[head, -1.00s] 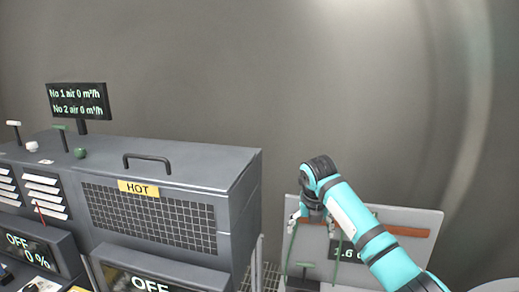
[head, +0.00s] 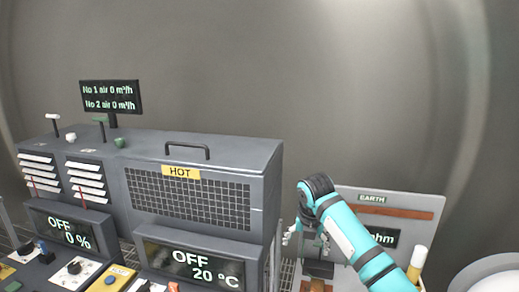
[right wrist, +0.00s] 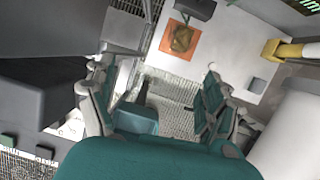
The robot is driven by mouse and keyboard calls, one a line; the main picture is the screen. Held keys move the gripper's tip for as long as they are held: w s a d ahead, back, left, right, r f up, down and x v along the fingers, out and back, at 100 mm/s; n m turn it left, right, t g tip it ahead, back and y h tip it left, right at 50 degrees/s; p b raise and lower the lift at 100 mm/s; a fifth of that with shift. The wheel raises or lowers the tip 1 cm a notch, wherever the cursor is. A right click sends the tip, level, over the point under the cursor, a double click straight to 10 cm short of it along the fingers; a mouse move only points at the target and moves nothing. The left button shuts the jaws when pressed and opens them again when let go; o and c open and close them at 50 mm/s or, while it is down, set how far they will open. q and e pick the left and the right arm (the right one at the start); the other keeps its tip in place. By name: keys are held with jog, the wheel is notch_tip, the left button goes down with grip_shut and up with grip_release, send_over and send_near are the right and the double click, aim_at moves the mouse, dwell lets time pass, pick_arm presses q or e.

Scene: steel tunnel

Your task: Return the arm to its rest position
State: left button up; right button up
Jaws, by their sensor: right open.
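My right arm, teal with black joints, comes in from the lower right in the head view. Its gripper (head: 307,243) points down in front of the grey EARTH panel (head: 425,203) and partly covers it. In the right wrist view the two teal fingers of this gripper (right wrist: 158,85) stand wide apart, with nothing held between them. Metal grating shows beyond the fingers. My left arm and gripper are not in view.
A dark heater cabinet (head: 225,152) marked HOT, with a top handle, stands left of my right arm. A display sign (head: 110,97) rises behind it. A yellow-and-white cylinder (head: 417,263) stands right of the arm. The space above the arm is clear up to the wall.

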jog(key=s+a+f+m+y, duration=0.2)
jog(key=s+f+m, duration=1.1)
jog(key=s+f, duration=0.45)
jog(key=s+d+m+h, duration=0.1)
jog(key=s+d+m, duration=0.4)
jog(key=s+m, duration=0.65)
jog(key=s+d+m+h, duration=0.1)
jog(key=s+d+m, duration=0.55)
jog(key=s, duration=0.85)
notch_tip(320, 180, down, 32)
jog(key=a+g+b, duration=0.1)
jog(key=a+b, duration=0.1)
jog(key=b, duration=0.5)
pick_arm(q)
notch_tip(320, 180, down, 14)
jog(key=b, duration=0.6)
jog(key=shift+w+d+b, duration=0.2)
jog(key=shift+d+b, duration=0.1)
jog(key=shift+b, duration=0.1)
pick_arm(e)
jog(key=s+d+f, duration=0.1)
jog(key=s+f, duration=0.7)
jog(key=f, duration=0.4)
jog(key=s+d+f+g, duration=0.1)
jog(key=s+d+f, duration=0.1)
jog(key=s+f, duration=0.7)
notch_tip(320, 180, down, 4)
jog(key=shift+s+d+r+g, duration=0.15)
jog(key=shift+s+r+g, duration=0.05)
jog(key=shift+r+g, duration=0.1)
